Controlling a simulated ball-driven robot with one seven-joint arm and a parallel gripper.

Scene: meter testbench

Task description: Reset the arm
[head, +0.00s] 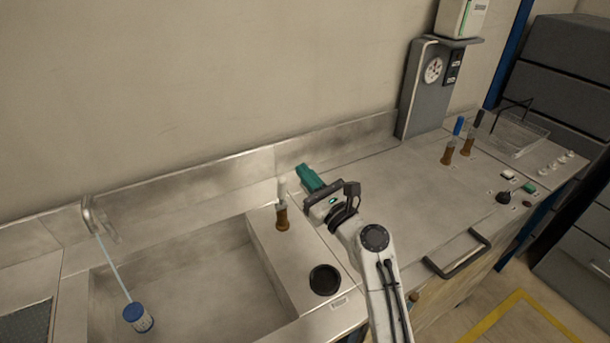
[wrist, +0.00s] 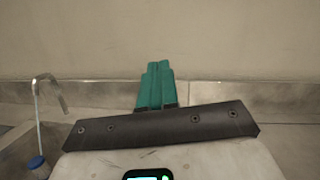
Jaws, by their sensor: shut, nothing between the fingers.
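My gripper (head: 307,177) has green fingers and reaches out over the bench, pointing toward the back splash. In the wrist view its green fingers (wrist: 157,86) lie together, shut, with nothing held. My white arm comes up from the lower middle of the head view. A brown probe with a white top (head: 282,211) stands upright on the ledge just left of my gripper, apart from it as far as I can see.
A sink (head: 190,290) with a tap (head: 90,216) and a blue-capped container (head: 138,317) is at left. A black round cup (head: 324,280) sits on the ledge. Brown probes (head: 448,152), a clear tray (head: 515,135) and a gauge post (head: 425,90) stand at right. The middle bench top (head: 400,190) is clear.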

